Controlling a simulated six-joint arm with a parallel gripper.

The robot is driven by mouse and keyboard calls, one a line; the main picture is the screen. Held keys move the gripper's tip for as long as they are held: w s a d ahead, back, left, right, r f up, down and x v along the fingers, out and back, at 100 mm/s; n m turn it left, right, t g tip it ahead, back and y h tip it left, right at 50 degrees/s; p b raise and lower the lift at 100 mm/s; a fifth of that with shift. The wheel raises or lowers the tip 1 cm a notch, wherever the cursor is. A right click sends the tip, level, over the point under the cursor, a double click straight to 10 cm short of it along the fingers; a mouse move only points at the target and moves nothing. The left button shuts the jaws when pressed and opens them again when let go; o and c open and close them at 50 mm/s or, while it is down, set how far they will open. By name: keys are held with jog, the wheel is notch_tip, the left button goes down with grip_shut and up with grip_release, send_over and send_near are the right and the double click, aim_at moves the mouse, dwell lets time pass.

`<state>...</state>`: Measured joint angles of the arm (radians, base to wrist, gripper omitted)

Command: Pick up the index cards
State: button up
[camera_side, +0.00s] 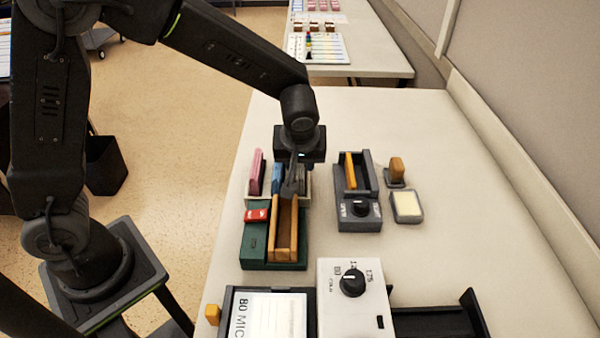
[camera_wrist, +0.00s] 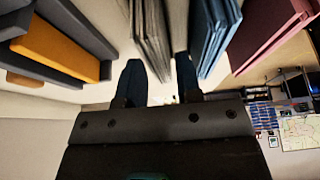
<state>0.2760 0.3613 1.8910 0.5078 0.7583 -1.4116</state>
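Upright stacks that look like index cards stand in a pale tray (camera_side: 308,190) on the table: a pink one (camera_side: 257,172), a blue one (camera_side: 278,177) and a grey one at the right, partly hidden by my gripper. Which of them the task means I cannot tell. My gripper (camera_side: 292,185) points down over the tray. In the wrist view my two fingers (camera_wrist: 160,80) are apart, with the lower end of the grey stack (camera_wrist: 152,40) between them. The blue stack (camera_wrist: 212,35) is close beside the right finger, and the pink one (camera_wrist: 268,35) is farther right.
A green box (camera_side: 255,250) with a wooden trough and red piece stands in front of the tray. A dark dial device (camera_side: 360,215) holding an orange block, and a cream pad (camera_side: 407,206), are to the right. A white dial box (camera_side: 340,295) is nearer. The table's right side is clear.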

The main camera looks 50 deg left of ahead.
jog(key=shift+x, duration=0.75)
jog(key=shift+f, duration=0.25)
grip_shut()
